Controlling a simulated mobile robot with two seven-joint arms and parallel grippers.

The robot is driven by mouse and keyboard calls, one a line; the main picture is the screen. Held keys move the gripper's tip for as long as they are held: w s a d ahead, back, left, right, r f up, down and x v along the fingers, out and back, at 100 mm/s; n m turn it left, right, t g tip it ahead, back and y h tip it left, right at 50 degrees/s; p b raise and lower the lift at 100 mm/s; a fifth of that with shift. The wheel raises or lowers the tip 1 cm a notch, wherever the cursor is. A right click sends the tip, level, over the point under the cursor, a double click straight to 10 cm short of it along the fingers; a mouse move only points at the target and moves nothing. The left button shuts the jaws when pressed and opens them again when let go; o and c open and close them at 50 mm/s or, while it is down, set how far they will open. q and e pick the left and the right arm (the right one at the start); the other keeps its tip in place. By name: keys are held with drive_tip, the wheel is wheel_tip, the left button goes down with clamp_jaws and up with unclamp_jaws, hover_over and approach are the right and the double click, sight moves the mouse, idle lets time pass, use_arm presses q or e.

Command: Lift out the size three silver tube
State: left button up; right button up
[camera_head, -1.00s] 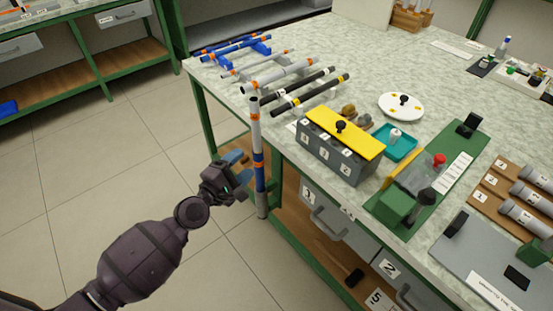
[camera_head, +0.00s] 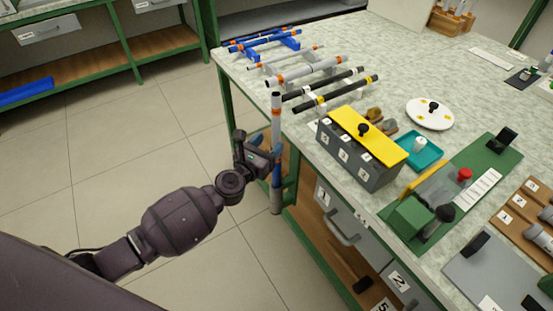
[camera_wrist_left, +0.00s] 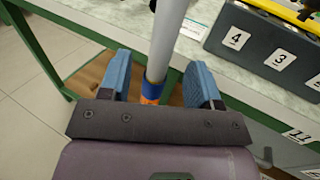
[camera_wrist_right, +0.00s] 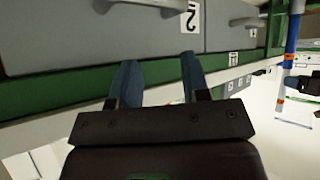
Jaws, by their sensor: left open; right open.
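A long upright tube (camera_head: 276,118), silver-grey with orange bands and a blue section, stands beside the table's left edge. My left gripper (camera_head: 268,157) is at its middle. In the left wrist view the tube (camera_wrist_left: 168,40) passes between the open, blue-padded fingers (camera_wrist_left: 158,80), with gaps at both sides. On the table's far left a rack holds a thin silver tube (camera_head: 285,57) and a thicker silver tube (camera_head: 306,71) with orange bands. No size mark on the tubes is readable. My right gripper (camera_wrist_right: 158,82) is open and empty before grey drawers.
Blue tubes (camera_head: 262,41) and black tubes (camera_head: 325,83) lie by the silver ones. A grey box with a yellow lid (camera_head: 368,133) stands near the table edge. Drawers (camera_head: 340,215) sit below the tabletop. Open floor (camera_head: 120,150) lies left of the table.

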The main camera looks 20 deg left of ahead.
sight(280, 131)
use_arm(q)
drive_tip(key=shift+x, duration=3)
